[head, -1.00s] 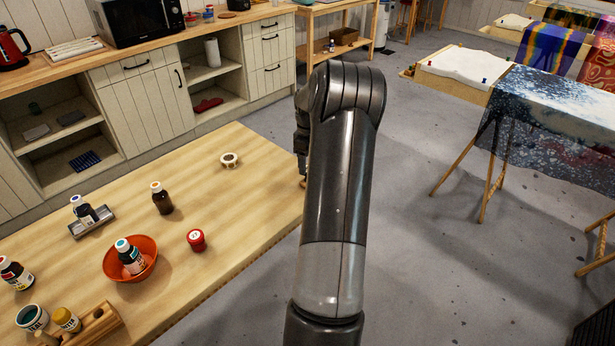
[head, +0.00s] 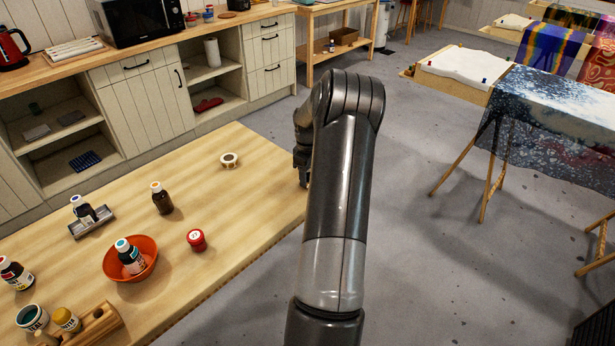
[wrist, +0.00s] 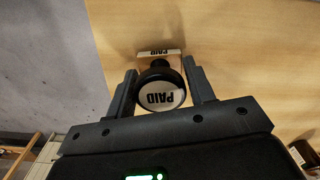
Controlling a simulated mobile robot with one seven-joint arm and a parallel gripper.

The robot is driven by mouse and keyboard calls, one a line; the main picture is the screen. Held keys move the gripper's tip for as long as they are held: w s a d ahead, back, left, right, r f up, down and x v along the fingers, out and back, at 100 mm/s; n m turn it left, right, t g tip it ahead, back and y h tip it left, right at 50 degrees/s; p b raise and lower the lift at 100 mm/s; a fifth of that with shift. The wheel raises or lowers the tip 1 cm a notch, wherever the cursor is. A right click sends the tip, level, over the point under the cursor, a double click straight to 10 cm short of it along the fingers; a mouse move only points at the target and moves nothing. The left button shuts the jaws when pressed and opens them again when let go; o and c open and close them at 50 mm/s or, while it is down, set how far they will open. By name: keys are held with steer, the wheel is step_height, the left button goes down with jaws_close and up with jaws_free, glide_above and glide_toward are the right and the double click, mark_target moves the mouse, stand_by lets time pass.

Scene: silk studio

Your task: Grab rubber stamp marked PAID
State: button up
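The rubber stamp marked PAID (wrist: 160,98) shows in the wrist view, with a round dark-rimmed knob bearing a white PAID label. Its pale base (wrist: 148,53), also lettered PAID, sits behind the knob on the wooden table. My gripper (wrist: 160,82) has its two fingers apart, one on each side of the stamp. Small gaps seem to show beside the knob; contact is hard to judge. In the head view my gripper (head: 302,168) is at the table's far right edge, partly hidden by my arm, and the stamp cannot be made out there.
The grey floor (head: 430,260) is open to the right.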

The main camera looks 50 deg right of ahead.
steer(key=c, duration=0.6)
steer(key=shift+r, duration=0.15)
